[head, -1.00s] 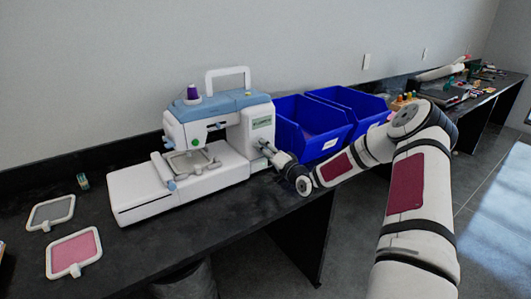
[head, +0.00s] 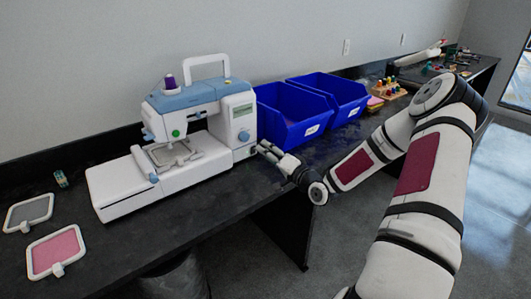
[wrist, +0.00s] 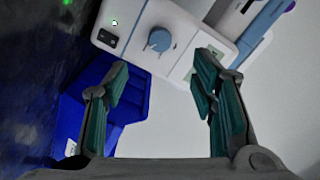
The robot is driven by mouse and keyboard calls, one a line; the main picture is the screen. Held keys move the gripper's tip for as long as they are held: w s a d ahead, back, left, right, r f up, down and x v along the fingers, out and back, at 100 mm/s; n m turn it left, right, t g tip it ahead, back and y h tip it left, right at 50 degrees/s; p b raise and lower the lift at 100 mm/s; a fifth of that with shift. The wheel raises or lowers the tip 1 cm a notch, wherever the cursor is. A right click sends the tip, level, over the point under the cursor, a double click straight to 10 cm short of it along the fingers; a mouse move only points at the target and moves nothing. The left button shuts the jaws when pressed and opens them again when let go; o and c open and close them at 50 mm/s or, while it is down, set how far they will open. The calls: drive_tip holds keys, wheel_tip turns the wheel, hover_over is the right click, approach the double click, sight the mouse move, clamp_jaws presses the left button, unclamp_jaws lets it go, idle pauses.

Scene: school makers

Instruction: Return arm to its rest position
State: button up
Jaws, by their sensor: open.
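My gripper (head: 265,150) is at the right side of the white and blue sewing machine (head: 172,165), low over the black table (head: 215,207). In the wrist view my gripper (wrist: 160,100) has its two green-padded fingers spread wide apart with nothing between them. The machine's side with a blue knob (wrist: 158,40) shows beyond the fingers there. Whether a fingertip touches the machine I cannot tell. My arm runs from the gripper to the right, over the table's front edge.
Two blue bins (head: 294,116) stand behind the gripper, right of the machine. Two hoops, one grey (head: 29,212) and one pink (head: 56,251), lie at the left. A rack of colored spools (head: 389,89) stands farther right. Open floor lies in front of the table.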

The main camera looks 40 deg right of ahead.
idle(0.4)
drive_tip(key=s+a+r+n+g+h+p, duration=0.3)
drive_tip(key=s+a+r+n+g, duration=0.65)
drive_tip(key=a+r, duration=0.35)
drive_tip(key=s+a+r+g, duration=0.1)
drive_tip(key=s+a+r, duration=0.2)
drive_tip(key=s, duration=0.6)
drive_tip(key=s+a+r+n+g+y+p, duration=0.1)
drive_tip(key=s+a+r, duration=0.3)
drive_tip(key=s, duration=0.5)
drive_tip(key=s+a+r+n+g+y+p, duration=0.1)
drive_tip(key=s+a+r+g, duration=0.1)
drive_tip(key=s+a+r, duration=0.2)
drive_tip(key=s+a, duration=0.3)
drive_tip(key=s, duration=0.2)
drive_tip(key=shift+s+a, duration=0.25)
